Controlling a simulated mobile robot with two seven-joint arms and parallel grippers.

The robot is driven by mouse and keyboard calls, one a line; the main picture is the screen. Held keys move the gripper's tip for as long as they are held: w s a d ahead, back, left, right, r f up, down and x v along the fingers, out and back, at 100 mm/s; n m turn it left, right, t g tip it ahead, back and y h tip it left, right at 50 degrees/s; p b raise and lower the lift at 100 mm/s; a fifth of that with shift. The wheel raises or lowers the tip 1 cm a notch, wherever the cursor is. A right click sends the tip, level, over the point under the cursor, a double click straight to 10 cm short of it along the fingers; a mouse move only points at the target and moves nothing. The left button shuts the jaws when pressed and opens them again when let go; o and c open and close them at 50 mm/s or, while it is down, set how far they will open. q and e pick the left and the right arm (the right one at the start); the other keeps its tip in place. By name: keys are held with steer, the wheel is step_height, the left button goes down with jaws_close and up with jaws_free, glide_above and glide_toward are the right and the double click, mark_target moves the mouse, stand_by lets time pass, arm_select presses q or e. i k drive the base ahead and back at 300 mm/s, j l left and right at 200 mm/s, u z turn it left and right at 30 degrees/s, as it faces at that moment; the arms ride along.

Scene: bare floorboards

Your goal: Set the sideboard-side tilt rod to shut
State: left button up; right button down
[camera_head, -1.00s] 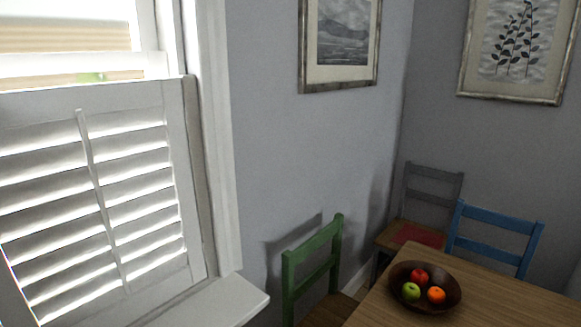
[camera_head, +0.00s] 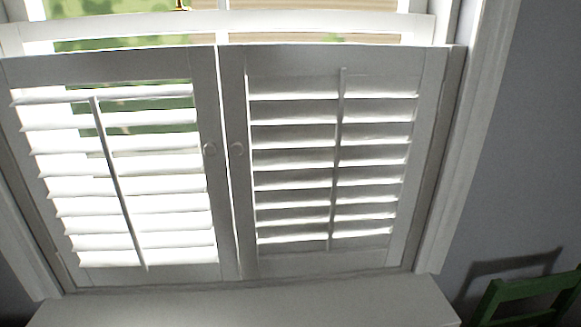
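Two white louvred shutter panels cover the lower window, side by side. The left panel's tilt rod (camera_head: 118,185) runs down the middle of its slats; those slats stand open, with bright light and some green showing between them. The right panel's tilt rod (camera_head: 337,160) is upright; its slats (camera_head: 292,160) look greyer and more tilted, with thin bright gaps. Neither gripper is in view.
A white window sill (camera_head: 250,306) juts out below the shutters. A green chair (camera_head: 525,290) stands at the lower right against the grey wall (camera_head: 515,170). The space in front of the shutters looks clear.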

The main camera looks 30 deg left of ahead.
mark_target(93, 100)
steer(key=i+u, duration=0.2)
steer(key=u, duration=0.35)
steer(key=j+u, duration=0.45)
steer(key=u, duration=0.25)
steer(key=j+u, duration=0.3)
steer(key=k+u, duration=0.3)
steer(key=u, duration=0.15)
